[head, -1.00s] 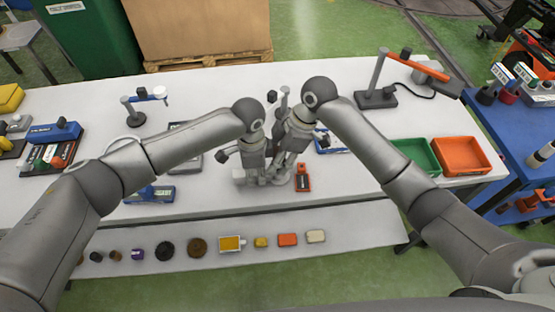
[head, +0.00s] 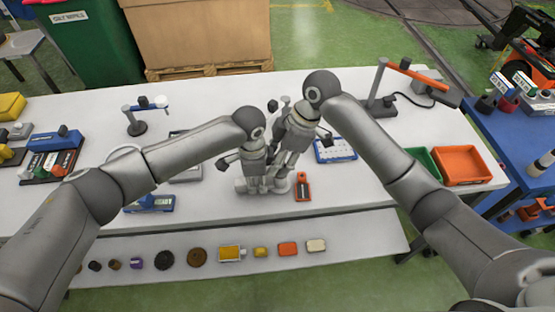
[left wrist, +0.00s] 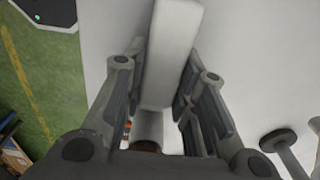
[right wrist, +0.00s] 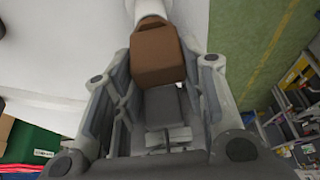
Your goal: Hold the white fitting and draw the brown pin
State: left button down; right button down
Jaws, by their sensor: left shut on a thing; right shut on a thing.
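The white fitting (left wrist: 172,50) is a long pale block between the fingers of my left gripper (left wrist: 165,88) in the left wrist view, with a white round sleeve (left wrist: 148,124) below it. My left gripper (head: 256,182) is shut on the fitting low over the table. The brown pin (right wrist: 157,55) has a blocky head between the fingers of my right gripper (right wrist: 165,68), which is shut on it. Its narrower neck meets the white sleeve at the top of the right wrist view; how deep it sits is hidden. In the head view my right gripper (head: 276,178) is close beside the left; both hide the parts.
A small orange-red item (head: 303,187) lies right of the grippers. A blue-and-white tray (head: 335,150) is behind it. Green (head: 424,160) and orange (head: 462,166) bins stand at the right. A lamp stand (head: 380,85) is at the back. A lower front shelf (head: 215,273) carries several small parts.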

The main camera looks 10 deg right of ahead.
jog(key=shift+w+a+r, duration=0.1)
jog(key=shift+a+r, duration=0.1)
jog(key=shift+r, duration=0.25)
jog(key=shift+w+a+r, duration=0.1)
jog(key=shift+a+r, duration=0.1)
jog(key=shift+r, duration=0.2)
jog(key=c, duration=1.1)
grip_release()
jog(key=shift+o, duration=1.2)
jog(key=shift+s+f, duration=0.1)
jog(key=shift+s, duration=0.05)
jog(key=shift+o, duration=0.3)
jog(key=shift+f, duration=0.15)
jog(key=shift+d+f, duration=0.1)
jog(key=shift+d, duration=0.05)
jog(key=v, duration=1.2)
jog(key=x, duration=0.5)
jog(key=d+x, duration=0.1)
jog(key=x, duration=1)
jog(key=shift+d+f, duration=0.2)
jog(key=shift+f, duration=0.15)
